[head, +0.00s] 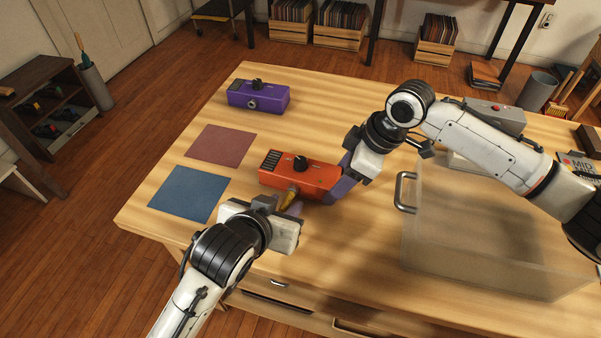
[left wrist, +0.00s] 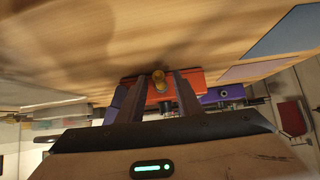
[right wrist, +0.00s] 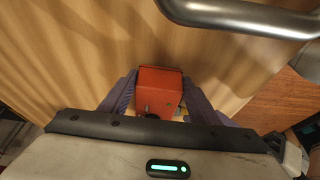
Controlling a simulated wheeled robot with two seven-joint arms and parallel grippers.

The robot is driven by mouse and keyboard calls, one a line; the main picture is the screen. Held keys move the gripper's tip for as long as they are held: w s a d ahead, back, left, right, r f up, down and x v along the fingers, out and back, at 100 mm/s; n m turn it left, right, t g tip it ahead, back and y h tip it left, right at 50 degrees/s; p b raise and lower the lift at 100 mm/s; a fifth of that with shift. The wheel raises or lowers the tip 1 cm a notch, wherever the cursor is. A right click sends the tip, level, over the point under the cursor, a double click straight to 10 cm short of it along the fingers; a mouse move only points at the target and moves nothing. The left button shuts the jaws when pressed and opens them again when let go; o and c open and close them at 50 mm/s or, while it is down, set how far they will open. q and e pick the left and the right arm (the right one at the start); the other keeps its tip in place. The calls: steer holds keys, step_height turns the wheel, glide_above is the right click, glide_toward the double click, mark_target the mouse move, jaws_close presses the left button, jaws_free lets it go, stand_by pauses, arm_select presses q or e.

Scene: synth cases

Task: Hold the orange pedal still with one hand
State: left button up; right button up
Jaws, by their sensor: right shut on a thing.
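The orange pedal (head: 300,176) lies on the wooden table, with a black knob on top. My right gripper (head: 340,182) is shut on its right end, one finger on each side. The right wrist view shows the pedal (right wrist: 158,90) between these fingers. A brass-coloured plug (head: 287,196) sticks out of the pedal's near side; it also shows in the left wrist view (left wrist: 159,80). My left gripper (left wrist: 160,84) is open, with its fingers on either side of the plug and gaps visible. Whether a finger touches the plug cannot be told.
A purple pedal (head: 258,96) stands at the back left. A reddish mat (head: 220,145) and a blue mat (head: 188,193) lie left of the orange pedal. A clear bin (head: 470,235) with a metal handle (head: 404,192) stands to the right, close to my right arm.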

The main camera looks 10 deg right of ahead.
arm_select(q)
steer(key=shift+c, duration=0.4)
jaws_close()
steer(key=shift+s, duration=0.15)
steer(key=shift+s+a, duration=0.45)
steer(key=shift+s, duration=0.4)
steer(key=shift+s+a, duration=0.4)
steer(key=shift+s, duration=0.45)
steer(key=shift+a, duration=0.1)
